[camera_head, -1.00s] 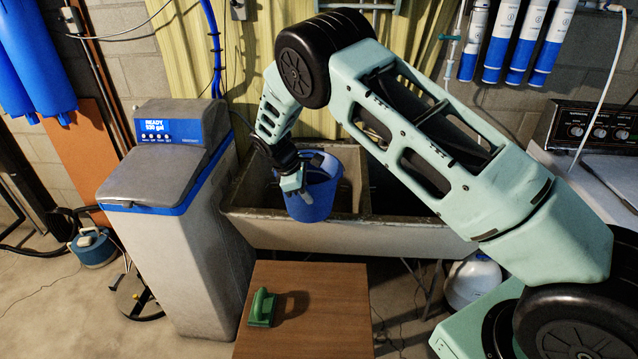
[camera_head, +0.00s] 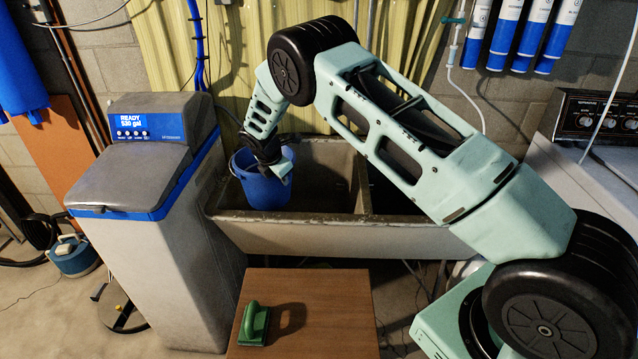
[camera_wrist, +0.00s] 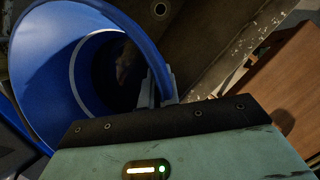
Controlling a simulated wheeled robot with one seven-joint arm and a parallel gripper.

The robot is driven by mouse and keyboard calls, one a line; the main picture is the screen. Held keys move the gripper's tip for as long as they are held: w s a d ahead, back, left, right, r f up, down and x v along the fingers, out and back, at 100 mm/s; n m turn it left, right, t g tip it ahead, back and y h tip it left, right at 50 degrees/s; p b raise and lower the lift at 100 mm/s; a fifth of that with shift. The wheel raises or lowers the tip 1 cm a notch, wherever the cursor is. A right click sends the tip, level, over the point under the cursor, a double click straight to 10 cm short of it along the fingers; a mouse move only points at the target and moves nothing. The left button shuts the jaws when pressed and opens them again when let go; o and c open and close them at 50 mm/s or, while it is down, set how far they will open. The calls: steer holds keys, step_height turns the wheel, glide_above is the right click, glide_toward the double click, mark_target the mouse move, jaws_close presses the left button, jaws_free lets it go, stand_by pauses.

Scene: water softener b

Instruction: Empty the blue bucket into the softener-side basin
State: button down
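The blue bucket (camera_head: 258,188) hangs at the left end of the softener-side basin (camera_head: 300,232), the left compartment of the double sink, and looks near upright in the head view. My gripper (camera_head: 281,171) is shut on its rim at the right side. In the wrist view the bucket (camera_wrist: 45,75) fills the left, and my fingers (camera_wrist: 156,92) pinch its rim. The bucket's inside is dark, with a vague brownish patch; I cannot tell its contents. Whether its bottom touches the basin is hidden.
The water softener (camera_head: 150,190) stands close at the bucket's left. A wooden table (camera_head: 320,310) with a green-handled brush (camera_head: 253,323) is in front of the sink. Blue and white filter cartridges (camera_head: 515,35) hang at upper right. The left basin's right part is clear.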

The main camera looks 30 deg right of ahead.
steer(key=shift+w+d, duration=0.15)
steer(key=shift+d, duration=0.05)
steer(key=s+d+f+m+t+y+p, duration=0.1)
steer(key=d+f+t+y, duration=0.1)
steer(key=d+f+y, duration=0.3)
steer(key=y, duration=0.3)
steer(key=shift+s+f+p, duration=0.15)
steer(key=shift+f+p, duration=0.15)
steer(key=shift+f, duration=0.05)
stand_by(0.5)
steer(key=shift+d+y, duration=0.15)
steer(key=shift+y, duration=0.15)
steer(key=shift+s+d+r+m+t+y, duration=0.1)
steer(key=shift+r+m+t+y, duration=0.2)
steer(key=shift+r+t+y, duration=0.35)
stand_by(1.4)
steer(key=shift+f+y+b, duration=0.25)
steer(key=shift+b, duration=0.05)
